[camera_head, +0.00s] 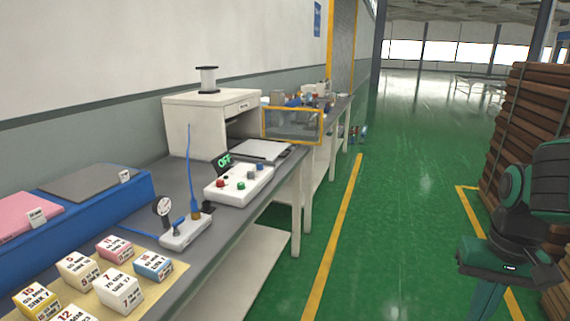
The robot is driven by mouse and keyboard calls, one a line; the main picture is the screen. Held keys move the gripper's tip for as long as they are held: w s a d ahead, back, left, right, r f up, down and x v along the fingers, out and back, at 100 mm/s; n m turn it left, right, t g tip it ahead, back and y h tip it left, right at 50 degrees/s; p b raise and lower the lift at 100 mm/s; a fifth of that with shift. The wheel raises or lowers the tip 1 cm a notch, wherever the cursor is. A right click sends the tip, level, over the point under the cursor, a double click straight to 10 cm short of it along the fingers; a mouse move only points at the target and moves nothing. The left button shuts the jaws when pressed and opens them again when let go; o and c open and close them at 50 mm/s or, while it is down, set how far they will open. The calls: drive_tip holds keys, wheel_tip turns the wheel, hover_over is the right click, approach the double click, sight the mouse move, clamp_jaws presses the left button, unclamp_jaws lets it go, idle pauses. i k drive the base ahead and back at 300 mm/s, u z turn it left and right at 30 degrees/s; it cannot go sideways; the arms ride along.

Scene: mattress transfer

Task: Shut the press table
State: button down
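The press table appears to be the white press (205,125) on the long grey bench, a box with an open front. A flat white plate (262,150) sticks out of its opening toward the aisle. A clear guard with a yellow frame (292,125) stands beside the opening.
A white power strip (186,232) with cords lies on the bench. Several labelled blocks (120,290) sit at the near left, beside a blue tray (85,225) with pink and grey slabs. Stacked brown boards (530,120) stand at the right. The green floor between is clear.

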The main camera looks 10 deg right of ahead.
sight(268, 151)
drive_tip(key=u, duration=0.05)
drive_tip(key=k, duration=0.35)
drive_tip(key=z, duration=0.5)
drive_tip(key=i, duration=2)
drive_tip(key=u, duration=0.65)
